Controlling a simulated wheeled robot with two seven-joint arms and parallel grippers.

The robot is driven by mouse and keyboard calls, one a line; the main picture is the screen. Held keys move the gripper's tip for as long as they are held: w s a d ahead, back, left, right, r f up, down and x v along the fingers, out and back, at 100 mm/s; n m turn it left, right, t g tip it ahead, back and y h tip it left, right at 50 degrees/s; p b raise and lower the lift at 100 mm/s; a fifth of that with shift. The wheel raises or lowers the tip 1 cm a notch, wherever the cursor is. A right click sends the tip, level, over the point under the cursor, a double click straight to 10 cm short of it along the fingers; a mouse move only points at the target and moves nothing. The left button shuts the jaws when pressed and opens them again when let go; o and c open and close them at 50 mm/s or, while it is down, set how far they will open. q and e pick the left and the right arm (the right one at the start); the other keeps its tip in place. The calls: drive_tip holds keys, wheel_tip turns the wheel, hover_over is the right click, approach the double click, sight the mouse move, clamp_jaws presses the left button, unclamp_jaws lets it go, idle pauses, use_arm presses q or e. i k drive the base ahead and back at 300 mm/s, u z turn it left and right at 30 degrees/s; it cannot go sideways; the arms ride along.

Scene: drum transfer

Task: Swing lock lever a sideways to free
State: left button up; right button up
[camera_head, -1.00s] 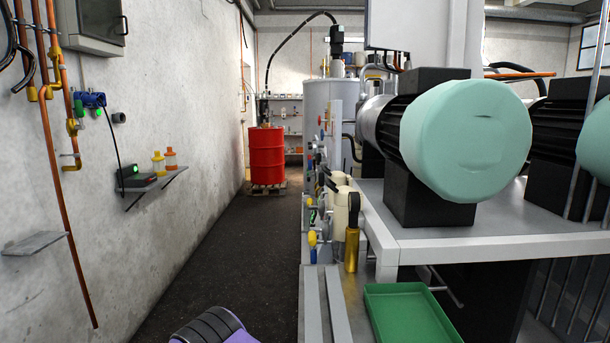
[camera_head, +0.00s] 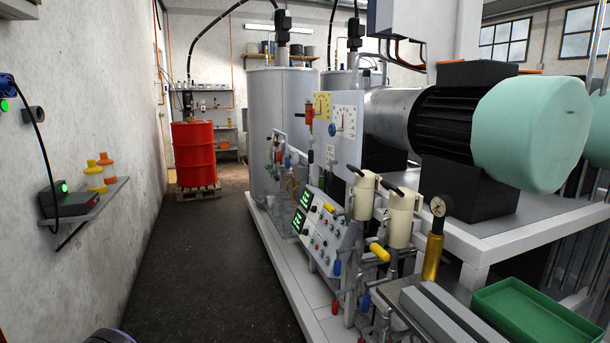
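No part is marked as lock lever a, so I cannot tell which one it is. Black handles (camera_head: 391,189) sit on top of two cream cylinders (camera_head: 401,218) at the near end of the machine. A yellow handle (camera_head: 379,251) sticks out below them. A red drum (camera_head: 194,154) stands upright on a wooden pallet (camera_head: 198,192) at the far end of the aisle. A black hose and a pump head reach its top. Neither gripper's fingers are in view. Only a dark rounded piece of my own body shows at the bottom edge.
The dark aisle floor (camera_head: 215,270) is clear up to the drum. A wall shelf (camera_head: 90,208) with bottles and a device juts in on the left. The machine's white base (camera_head: 290,280) edges the aisle. A green tray (camera_head: 535,310) and mint-capped motor (camera_head: 530,135) are at right.

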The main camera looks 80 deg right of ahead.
sight(330, 175)
drive_tip(key=z, duration=1.95)
drive_tip(key=i, duration=0.65)
drive_tip(key=z, duration=0.15)
